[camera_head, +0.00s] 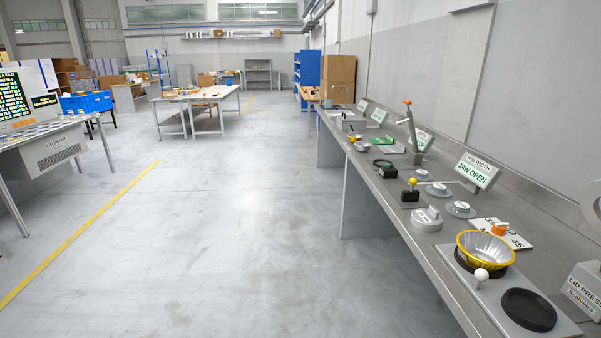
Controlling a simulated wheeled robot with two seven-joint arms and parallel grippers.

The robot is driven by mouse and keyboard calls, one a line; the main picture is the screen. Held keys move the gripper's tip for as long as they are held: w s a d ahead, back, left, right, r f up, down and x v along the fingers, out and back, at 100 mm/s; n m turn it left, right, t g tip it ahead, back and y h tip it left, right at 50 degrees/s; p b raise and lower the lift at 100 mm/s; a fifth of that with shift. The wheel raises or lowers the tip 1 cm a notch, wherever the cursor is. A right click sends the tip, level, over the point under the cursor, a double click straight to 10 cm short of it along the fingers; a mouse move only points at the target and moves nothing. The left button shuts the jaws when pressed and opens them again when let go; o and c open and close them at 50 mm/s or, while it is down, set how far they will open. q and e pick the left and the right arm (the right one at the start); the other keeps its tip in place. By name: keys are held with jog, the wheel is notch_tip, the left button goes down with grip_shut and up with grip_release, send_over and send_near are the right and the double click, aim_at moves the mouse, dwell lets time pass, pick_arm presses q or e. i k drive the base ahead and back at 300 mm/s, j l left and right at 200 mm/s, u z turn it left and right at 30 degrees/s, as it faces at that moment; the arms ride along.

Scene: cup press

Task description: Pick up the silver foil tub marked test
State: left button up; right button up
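A silver foil tub (478,247) with a yellow rim stands at the near end of the long grey bench on the right. It sits upright on a round dark seat, and I cannot read any mark on it. A white ball knob (481,275) stands in front of it and hides a little of its near side. A smaller silver and yellow tub (361,146) shows farther along the bench. Neither of my grippers is in view.
A black ring (529,309) lies right of the tub, with the lid press (583,292) beyond. A white card (501,234) with an orange-topped item lies behind it. The JAW OPEN sign (477,170) stands near the wall. The grey floor (230,230) is clear.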

aim_at(363, 147)
jog(key=i+z, duration=0.1)
jog(key=i, duration=0.8)
jog(key=i+j+z, duration=0.1)
jog(key=i, duration=0.8)
jog(key=j, duration=0.1)
